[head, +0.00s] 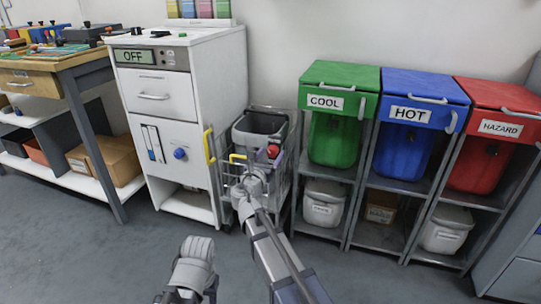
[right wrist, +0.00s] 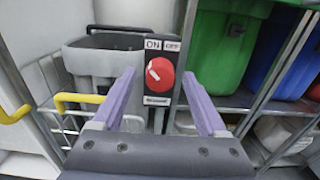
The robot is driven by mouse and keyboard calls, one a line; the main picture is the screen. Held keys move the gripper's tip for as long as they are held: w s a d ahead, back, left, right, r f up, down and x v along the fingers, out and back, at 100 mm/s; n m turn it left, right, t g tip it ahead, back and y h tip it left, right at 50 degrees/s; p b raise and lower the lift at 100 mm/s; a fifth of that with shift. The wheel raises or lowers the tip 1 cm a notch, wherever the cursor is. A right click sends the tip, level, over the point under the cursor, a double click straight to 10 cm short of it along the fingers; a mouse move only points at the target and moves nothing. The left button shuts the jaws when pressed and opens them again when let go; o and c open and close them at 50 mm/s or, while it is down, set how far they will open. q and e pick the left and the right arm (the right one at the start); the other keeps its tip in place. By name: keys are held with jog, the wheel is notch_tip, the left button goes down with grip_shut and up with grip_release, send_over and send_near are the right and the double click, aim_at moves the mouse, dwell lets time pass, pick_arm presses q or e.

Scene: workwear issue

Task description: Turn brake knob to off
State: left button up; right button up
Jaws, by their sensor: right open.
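The red brake knob (right wrist: 160,75) sits on a dark plate below ON and OFF labels (right wrist: 162,44) in the right wrist view. Its white mark points up and to the left, toward the ON side. In the head view the knob (head: 273,151) shows small on the wire cart (head: 283,190). My right gripper (right wrist: 160,95) is open, with one purple finger on each side of the knob in the picture. I cannot tell how far the fingertips are from it. My left gripper (head: 186,290) is low in the head view, away from the cart, and its jaws are not clear.
The cart holds a grey bin (head: 258,130) and has yellow handles (head: 209,146). A white cabinet (head: 225,90) stands close on its left. A rack with green (head: 335,140), blue (head: 405,148) and red (head: 478,165) bins stands close on its right. Grey floor lies free in front.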

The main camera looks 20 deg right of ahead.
jog(key=shift+w+d, duration=0.2)
jog(key=shift+w, duration=0.05)
grip_shut()
dwell(0.5)
